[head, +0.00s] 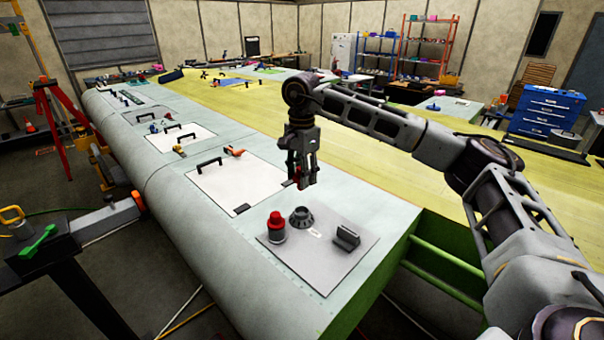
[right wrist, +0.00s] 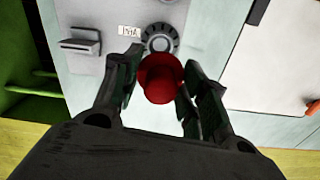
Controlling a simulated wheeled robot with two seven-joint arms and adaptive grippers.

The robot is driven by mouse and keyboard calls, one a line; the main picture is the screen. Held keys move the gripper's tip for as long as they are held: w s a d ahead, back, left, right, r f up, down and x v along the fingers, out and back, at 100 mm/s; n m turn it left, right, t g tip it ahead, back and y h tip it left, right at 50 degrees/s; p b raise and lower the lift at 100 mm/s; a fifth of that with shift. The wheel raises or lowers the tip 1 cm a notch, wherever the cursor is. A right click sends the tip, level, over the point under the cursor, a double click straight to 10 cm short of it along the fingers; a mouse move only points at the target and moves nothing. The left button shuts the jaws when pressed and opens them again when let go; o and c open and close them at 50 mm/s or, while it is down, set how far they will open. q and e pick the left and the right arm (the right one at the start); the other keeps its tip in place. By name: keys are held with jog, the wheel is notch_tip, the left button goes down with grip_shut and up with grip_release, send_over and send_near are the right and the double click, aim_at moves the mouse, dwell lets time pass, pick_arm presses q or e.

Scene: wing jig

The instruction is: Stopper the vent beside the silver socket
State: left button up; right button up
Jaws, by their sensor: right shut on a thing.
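My right gripper (head: 300,178) is above the grey plate (head: 305,265) at the near end of the wing. It is shut on a red stopper (right wrist: 160,80), seen between the fingers in the right wrist view. A dark round ribbed fitting (head: 302,217), likely the vent, stands on the plate below the gripper; it also shows past the stopper in the wrist view (right wrist: 160,38). The stopper is apart from it in the head view. A grey block-shaped fitting (head: 346,238), perhaps the silver socket, stands to its right. My left gripper is not in view.
A red-capped dark cylinder (head: 277,226) stands on the plate left of the round fitting. A white panel (head: 238,182) with black handles lies behind. The wing has an open green-framed edge (head: 440,262) at right.

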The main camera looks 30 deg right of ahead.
jog(key=shift+f, duration=0.15)
jog(key=shift+f+b, duration=2.1)
jog(key=shift+f, duration=1.25)
jog(key=shift+f+b, duration=1.2)
jog(key=shift+f, duration=0.7)
dwell(0.5)
jog(key=o, duration=1.1)
jog(key=shift+r, duration=0.1)
jog(key=shift+r, duration=5.9)
